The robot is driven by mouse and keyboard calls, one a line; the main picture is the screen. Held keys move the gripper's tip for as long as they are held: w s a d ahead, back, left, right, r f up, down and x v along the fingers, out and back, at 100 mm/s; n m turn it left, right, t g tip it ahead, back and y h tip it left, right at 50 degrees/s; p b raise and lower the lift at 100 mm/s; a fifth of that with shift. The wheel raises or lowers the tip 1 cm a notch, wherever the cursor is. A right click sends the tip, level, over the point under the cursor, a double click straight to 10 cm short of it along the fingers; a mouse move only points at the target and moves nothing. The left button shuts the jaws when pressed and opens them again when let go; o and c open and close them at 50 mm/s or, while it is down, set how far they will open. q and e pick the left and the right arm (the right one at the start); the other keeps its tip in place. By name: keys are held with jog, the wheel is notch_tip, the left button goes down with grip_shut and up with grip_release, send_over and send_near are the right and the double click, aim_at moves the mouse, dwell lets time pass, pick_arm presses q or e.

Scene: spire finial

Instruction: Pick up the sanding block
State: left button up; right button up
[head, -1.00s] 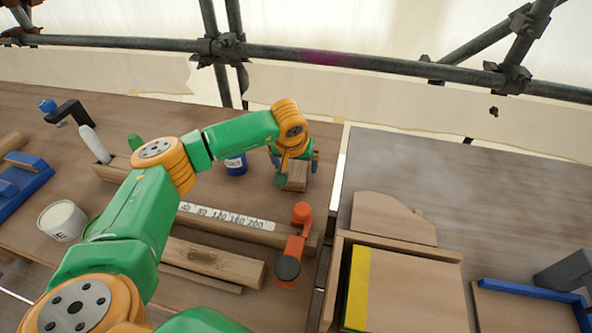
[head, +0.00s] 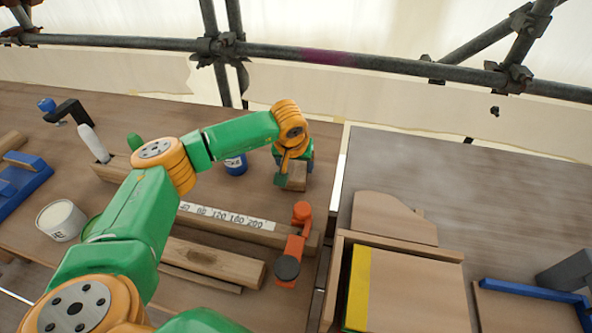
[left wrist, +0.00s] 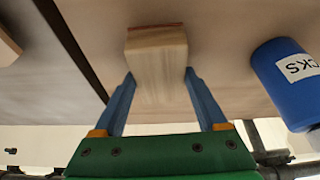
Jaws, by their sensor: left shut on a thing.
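The sanding block (head: 296,176) is a small wooden block with a reddish layer on one face, seen in the left wrist view (left wrist: 157,62). It stands on the left bench near its right edge, at the back. My left gripper (head: 292,171) is over it, pointing down. In the left wrist view its blue fingers (left wrist: 158,84) are on both sides of the block, shut on it. I cannot tell whether the block is clear of the bench. My right gripper is not in view.
A blue tin (head: 236,165) stands just left of the block. A long timber with a number strip (head: 228,217) and an orange clamp (head: 293,247) lie nearer. A gap separates the benches; the right bench (head: 480,190) has free room at the back.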

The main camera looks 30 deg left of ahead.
aim_at(296, 166)
pick_arm(q)
jog(key=shift+r+p, duration=0.5)
jog(key=shift+w+r+b, duration=0.1)
jog(key=shift+r+b, duration=0.25)
jog(key=shift+r, duration=0.95)
jog(key=s+a+r+b, duration=0.3)
jog(key=s+a+r, duration=0.1)
jog(key=s+r, duration=0.6)
jog(key=s, duration=0.3)
jog(key=shift+s+a+b, duration=0.2)
jog(key=shift+a+b, duration=0.15)
jog(key=shift+a, duration=0.05)
